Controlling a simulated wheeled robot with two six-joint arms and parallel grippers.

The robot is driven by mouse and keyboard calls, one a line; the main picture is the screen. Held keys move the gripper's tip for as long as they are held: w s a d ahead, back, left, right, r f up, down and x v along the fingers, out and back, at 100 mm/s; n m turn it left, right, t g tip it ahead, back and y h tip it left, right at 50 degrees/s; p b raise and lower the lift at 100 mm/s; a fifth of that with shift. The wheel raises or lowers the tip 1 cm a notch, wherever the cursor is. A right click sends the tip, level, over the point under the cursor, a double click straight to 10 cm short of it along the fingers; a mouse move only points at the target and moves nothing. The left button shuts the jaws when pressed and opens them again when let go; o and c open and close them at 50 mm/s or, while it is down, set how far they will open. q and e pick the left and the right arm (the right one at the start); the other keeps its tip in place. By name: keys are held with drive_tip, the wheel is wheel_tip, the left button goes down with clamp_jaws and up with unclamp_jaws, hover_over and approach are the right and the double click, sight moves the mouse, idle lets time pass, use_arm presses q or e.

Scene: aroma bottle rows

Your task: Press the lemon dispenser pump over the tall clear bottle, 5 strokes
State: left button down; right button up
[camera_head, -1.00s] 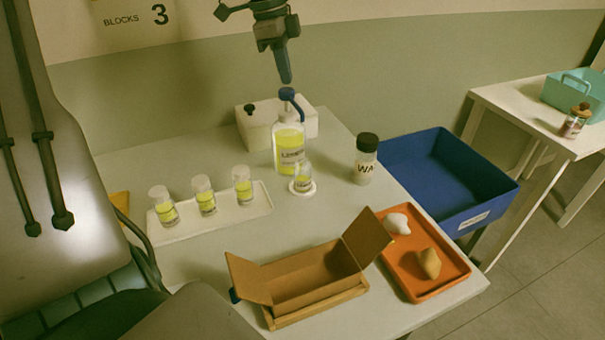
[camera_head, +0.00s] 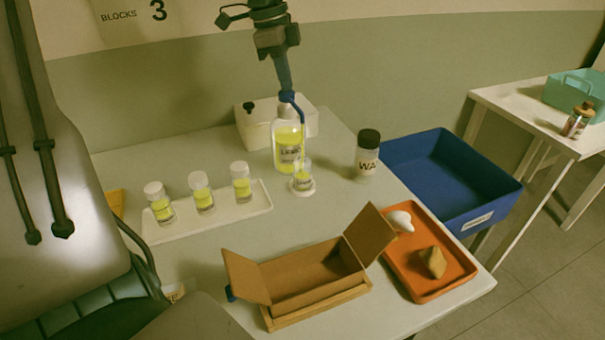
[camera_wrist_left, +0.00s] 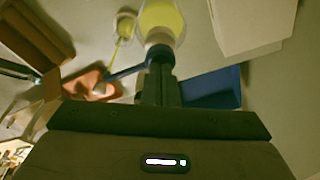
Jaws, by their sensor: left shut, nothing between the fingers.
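The lemon dispenser (camera_head: 286,135) is a clear bottle of yellow liquid with a blue pump (camera_head: 290,98), standing near the back of the table. My left gripper (camera_head: 287,88) is shut, pointing down, with its fingertips on the pump top. In the left wrist view the gripper (camera_wrist_left: 158,62) meets the blue pump head (camera_wrist_left: 157,54) and holds nothing. A small clear bottle (camera_head: 303,175) with yellow liquid stands on a white round base under the spout. In the wrist view a thin yellow stream (camera_wrist_left: 116,50) runs between spout and bottle (camera_wrist_left: 125,25). My right gripper is not in view.
Three capped yellow vials stand on a white tray (camera_head: 240,208) at left. A white box (camera_head: 252,128) is behind the dispenser. A black-capped jar (camera_head: 367,155), blue bin (camera_head: 450,175), orange tray (camera_head: 440,285) and open cardboard box (camera_head: 305,283) lie to the right and front.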

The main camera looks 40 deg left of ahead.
use_arm(q)
drive_tip(key=shift+d+p+v, duration=0.1)
drive_tip(key=shift+p+v, duration=0.35)
drive_tip(key=shift+v, duration=0.2)
drive_tip(key=shift+d+p+v, duration=0.15)
drive_tip(key=shift+p+v, duration=0.25)
drive_tip(key=shift+v, duration=0.25)
drive_tip(key=shift+w+r, duration=0.15)
drive_tip(key=p+v, duration=0.1)
drive_tip(key=v, duration=0.1)
drive_tip(key=p+v, duration=0.1)
drive_tip(key=v, duration=0.1)
drive_tip(key=d+p+v, duration=0.1)
drive_tip(key=shift+w+a+r, duration=0.1)
drive_tip(key=shift+w+r, duration=0.2)
drive_tip(key=shift+r, duration=0.25)
